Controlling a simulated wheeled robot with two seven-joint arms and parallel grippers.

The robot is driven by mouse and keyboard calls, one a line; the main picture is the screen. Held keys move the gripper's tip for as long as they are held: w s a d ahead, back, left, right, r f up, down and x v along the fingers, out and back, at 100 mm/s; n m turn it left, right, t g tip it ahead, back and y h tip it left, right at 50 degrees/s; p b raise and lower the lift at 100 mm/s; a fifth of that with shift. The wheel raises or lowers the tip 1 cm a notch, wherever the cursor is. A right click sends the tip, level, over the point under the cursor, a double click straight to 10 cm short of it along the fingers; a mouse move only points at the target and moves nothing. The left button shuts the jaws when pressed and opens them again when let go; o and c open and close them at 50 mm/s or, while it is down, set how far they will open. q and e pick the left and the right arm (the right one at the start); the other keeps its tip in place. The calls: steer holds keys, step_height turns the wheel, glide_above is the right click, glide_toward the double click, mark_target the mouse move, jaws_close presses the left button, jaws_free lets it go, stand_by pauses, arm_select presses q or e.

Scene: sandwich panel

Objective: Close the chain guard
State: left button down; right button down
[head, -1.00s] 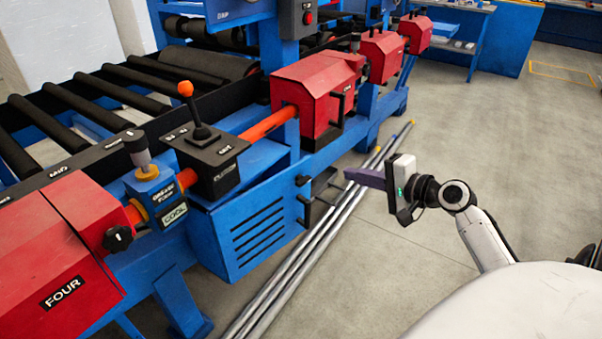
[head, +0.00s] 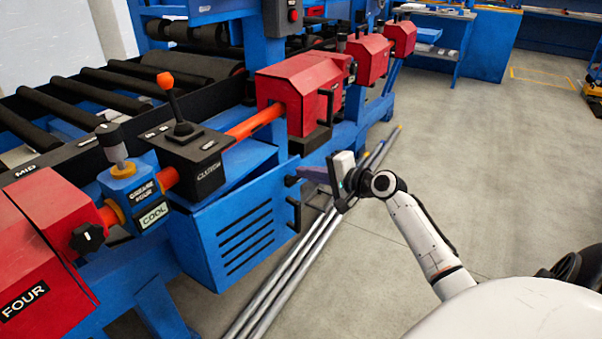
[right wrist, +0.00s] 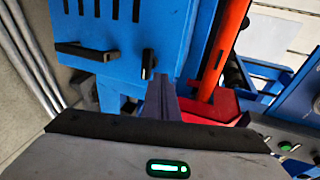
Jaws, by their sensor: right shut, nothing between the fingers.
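The blue slotted cover (head: 235,235), which seems to be the chain guard, is low on the machine's front in the head view; it also shows at the top left of the right wrist view (right wrist: 125,35). It has a black bar handle (right wrist: 85,52) near its edge, seen in the head view (head: 294,214) too. A small black latch-like piece (right wrist: 148,63) sits beside the handle. I cannot tell whether the cover is flush. My right gripper (head: 296,175) is shut and empty, its purple fingers pointing at the cover's right end. Contact is unclear. My left gripper is out of view.
Long metal rods (head: 318,240) lie on the floor below the cover. Red housings (head: 300,88), an orange shaft (head: 255,122) and a lever box (head: 188,155) are above. The grey floor (head: 490,150) to the right is clear.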

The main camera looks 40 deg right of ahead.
mark_target(291, 160)
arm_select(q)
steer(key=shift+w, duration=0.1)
arm_select(e)
steer(key=shift+w+a, duration=0.1)
steer(key=shift+w, duration=0.95)
steer(key=w+b, duration=0.1)
steer(key=w, duration=0.4)
steer(key=shift+w+a, duration=0.15)
steer(key=shift+w, duration=0.25)
steer(key=shift+w+r, duration=0.1)
steer(key=shift+w, duration=0.1)
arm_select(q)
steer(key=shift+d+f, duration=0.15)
arm_select(e)
steer(key=shift+w+a+r, duration=0.1)
steer(key=shift+r, duration=0.15)
